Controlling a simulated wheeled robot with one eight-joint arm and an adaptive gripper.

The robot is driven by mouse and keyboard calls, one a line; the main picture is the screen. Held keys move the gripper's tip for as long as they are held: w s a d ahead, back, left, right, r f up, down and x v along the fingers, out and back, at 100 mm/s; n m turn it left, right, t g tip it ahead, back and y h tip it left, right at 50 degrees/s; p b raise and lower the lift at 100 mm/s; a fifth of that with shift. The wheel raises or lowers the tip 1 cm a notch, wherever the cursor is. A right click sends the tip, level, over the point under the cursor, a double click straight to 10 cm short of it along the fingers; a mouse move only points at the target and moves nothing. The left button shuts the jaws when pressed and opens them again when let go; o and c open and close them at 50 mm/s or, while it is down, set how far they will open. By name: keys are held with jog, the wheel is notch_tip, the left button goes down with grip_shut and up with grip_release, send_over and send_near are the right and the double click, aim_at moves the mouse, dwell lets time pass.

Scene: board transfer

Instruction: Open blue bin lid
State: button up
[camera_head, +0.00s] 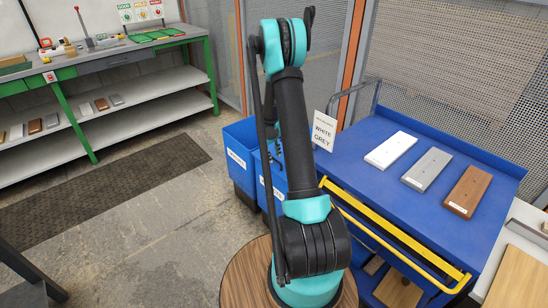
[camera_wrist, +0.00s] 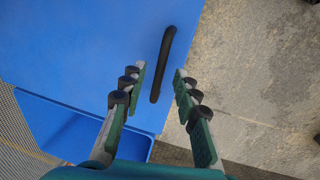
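A blue lid (camera_wrist: 85,35) fills the upper left of the wrist view, with a black bar handle (camera_wrist: 162,65) near its right edge. My gripper (camera_wrist: 160,72) is open and empty. Its two fingers appear on either side of the handle's lower part, with gaps on both sides. I cannot tell how far above the lid the fingertips are. In the head view, two blue bins stand side by side left of the cart: a left bin (camera_head: 240,163) and a right bin (camera_head: 279,185) partly hidden behind my arm. My gripper is mostly hidden there.
A blue cart (camera_head: 360,185) with a yellow handle stands right of my arm, bearing white, grey and brown boards. A "WHITE GREY" sign (camera_head: 324,131) stands at its left. A workbench (camera_head: 110,55) is at the back left.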

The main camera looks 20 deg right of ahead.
jog(key=shift+d+f, duration=0.1)
jog(key=shift+f, duration=0.35)
grip_shut()
